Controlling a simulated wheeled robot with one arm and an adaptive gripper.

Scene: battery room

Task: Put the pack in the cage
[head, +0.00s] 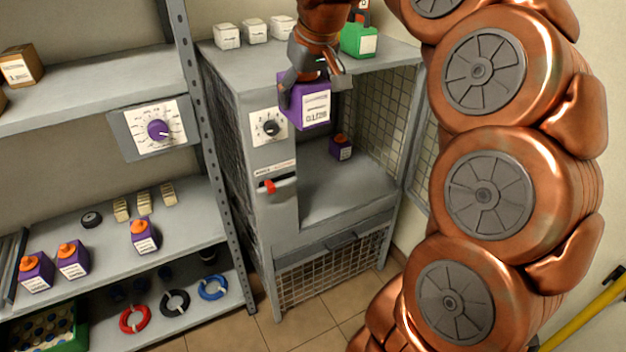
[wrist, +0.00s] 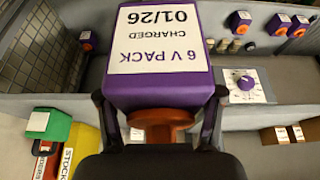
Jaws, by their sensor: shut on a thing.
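My gripper (head: 308,77) is shut on a purple pack (head: 308,107) and holds it in front of the upper opening of the grey mesh cage (head: 348,205). In the wrist view the pack (wrist: 160,72) has a white label reading 6 V PACK, CHARGED 01/26. Its orange knob (wrist: 162,118) sits between the gripper fingers (wrist: 162,112). The cage front is open, and a smaller-looking purple pack with an orange top (head: 341,148) stands inside towards the back. The held pack hides part of the cage interior.
A control panel with a black dial (head: 271,127) and red handle (head: 278,184) is on the cage's left front. White boxes (head: 254,31) and a green box (head: 358,40) stand on top. The left shelf (head: 100,263) holds several purple packs. The cage floor's front is clear.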

